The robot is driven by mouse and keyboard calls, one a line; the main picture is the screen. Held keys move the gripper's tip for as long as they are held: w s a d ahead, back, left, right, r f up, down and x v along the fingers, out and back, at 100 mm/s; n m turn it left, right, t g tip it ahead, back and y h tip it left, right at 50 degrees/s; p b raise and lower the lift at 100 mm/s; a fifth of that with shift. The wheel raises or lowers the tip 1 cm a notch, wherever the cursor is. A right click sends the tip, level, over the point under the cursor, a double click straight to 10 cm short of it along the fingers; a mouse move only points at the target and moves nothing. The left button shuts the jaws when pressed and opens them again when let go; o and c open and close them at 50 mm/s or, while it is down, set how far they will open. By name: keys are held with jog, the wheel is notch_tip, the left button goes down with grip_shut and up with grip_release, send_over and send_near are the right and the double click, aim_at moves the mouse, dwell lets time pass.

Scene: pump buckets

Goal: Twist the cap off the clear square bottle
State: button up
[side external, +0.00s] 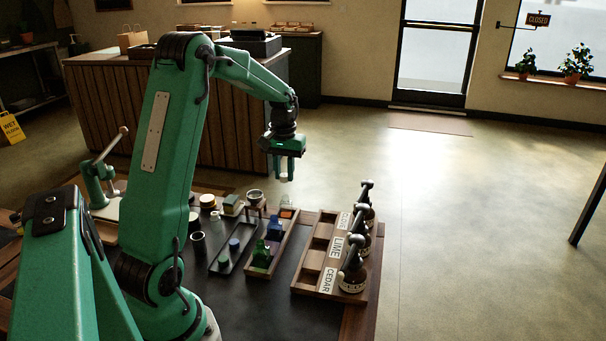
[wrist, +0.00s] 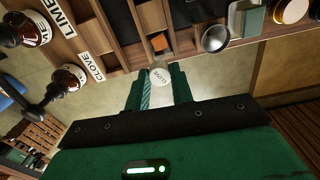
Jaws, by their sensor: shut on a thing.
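My gripper (side external: 287,172) is raised above the far end of the narrow wooden tray (side external: 250,272). The cap also shows as a small white piece between the fingertips in the side view. A clear square bottle (side external: 287,208) with an orange tint stands upright in the far end of the tray, below my gripper and apart from it. What looks like its orange inside (wrist: 158,42) shows in the wrist view, just past the held cap.
Green and blue bottles (side external: 262,255) stand in the same tray. A rack (side external: 312,272) labelled CEDAR and LIME, with several dark pump bottles, is to the right. A small cup (side external: 255,196) stands beside the bottle.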

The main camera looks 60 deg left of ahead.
send_over(244, 232)
notch_tip(244, 232, down, 8)
jog(key=shift+a, duration=0.1)
jog(key=shift+f, duration=0.15)
jog(key=shift+f, duration=2.15)
jog(key=o, duration=0.9)
jog(key=shift+r, duration=0.15)
